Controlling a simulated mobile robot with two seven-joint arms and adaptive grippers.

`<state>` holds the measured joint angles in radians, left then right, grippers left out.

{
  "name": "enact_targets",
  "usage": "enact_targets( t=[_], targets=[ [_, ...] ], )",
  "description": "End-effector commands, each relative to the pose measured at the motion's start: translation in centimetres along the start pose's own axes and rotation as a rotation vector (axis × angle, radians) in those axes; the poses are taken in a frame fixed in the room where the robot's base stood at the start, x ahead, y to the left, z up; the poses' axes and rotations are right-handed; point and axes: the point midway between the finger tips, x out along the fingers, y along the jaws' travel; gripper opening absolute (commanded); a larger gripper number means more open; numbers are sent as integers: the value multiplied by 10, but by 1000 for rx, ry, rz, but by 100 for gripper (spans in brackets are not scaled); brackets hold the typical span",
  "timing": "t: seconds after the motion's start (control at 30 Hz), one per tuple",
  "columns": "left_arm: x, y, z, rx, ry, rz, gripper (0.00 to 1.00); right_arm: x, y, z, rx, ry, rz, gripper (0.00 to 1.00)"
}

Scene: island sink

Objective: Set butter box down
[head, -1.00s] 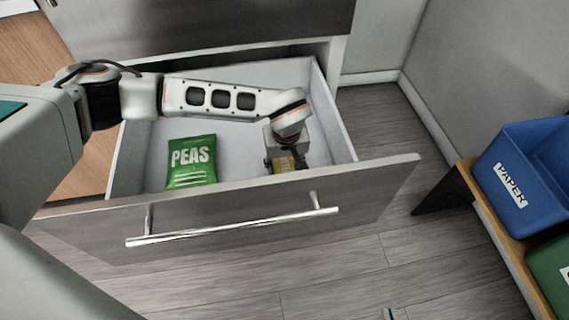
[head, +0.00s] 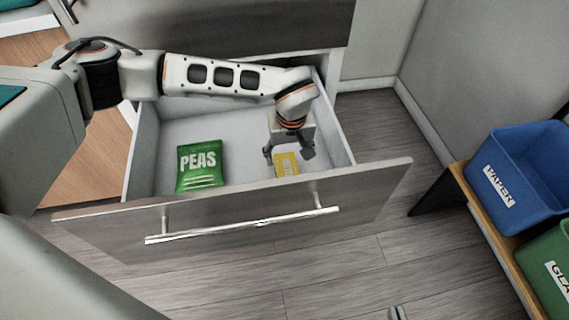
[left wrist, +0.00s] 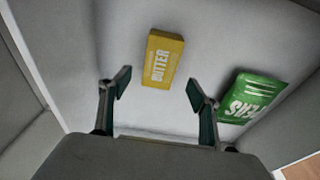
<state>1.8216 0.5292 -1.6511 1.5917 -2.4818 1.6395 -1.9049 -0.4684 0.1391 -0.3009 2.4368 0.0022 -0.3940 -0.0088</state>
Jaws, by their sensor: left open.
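The yellow butter box (head: 287,165) lies in the open drawer, near its front right. It also shows in the left wrist view (left wrist: 161,59), lying on the drawer floor with its BUTTER label visible. My left gripper (head: 289,154) is open just above and around the box in the head view. In the left wrist view its two fingers (left wrist: 158,88) are spread apart with nothing between them, and the box lies beyond the fingertips. My right gripper is not clearly seen; only a small piece of something shows at the bottom edge of the head view.
The drawer (head: 240,203) is pulled out, with raised walls and a bar handle. A green PEAS bag (head: 200,167) lies in its left part, and drawer floor is free between bag and box. Blue (head: 515,180) and green (head: 550,265) bins stand on a bench at right.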

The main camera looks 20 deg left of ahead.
Motion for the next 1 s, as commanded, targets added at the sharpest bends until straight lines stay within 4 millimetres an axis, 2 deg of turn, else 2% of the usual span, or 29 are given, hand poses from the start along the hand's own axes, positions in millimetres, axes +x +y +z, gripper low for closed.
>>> enact_targets(
  t=[0.03,0.2,0.5,0.87,0.93,1.0],
  targets=[
    [-17,1,-3,0,10,5,62,-2,2,-1,-12,-2,3,0],
    [-33,1,-1,0,4,2,62,-5,7,12,-35,-34,9,0],
    [-36,-1,2,1,-4,-3,62,-5,7,23,-48,-56,4,0],
    [-37,0,1,1,-2,-2,62,-4,7,17,-38,-44,9,0],
    [-44,1,-2,0,6,4,62,-4,8,11,-39,-33,12,0],
    [-66,4,-10,-3,29,19,62,-5,10,-3,-46,-11,18,0]
  ],
)
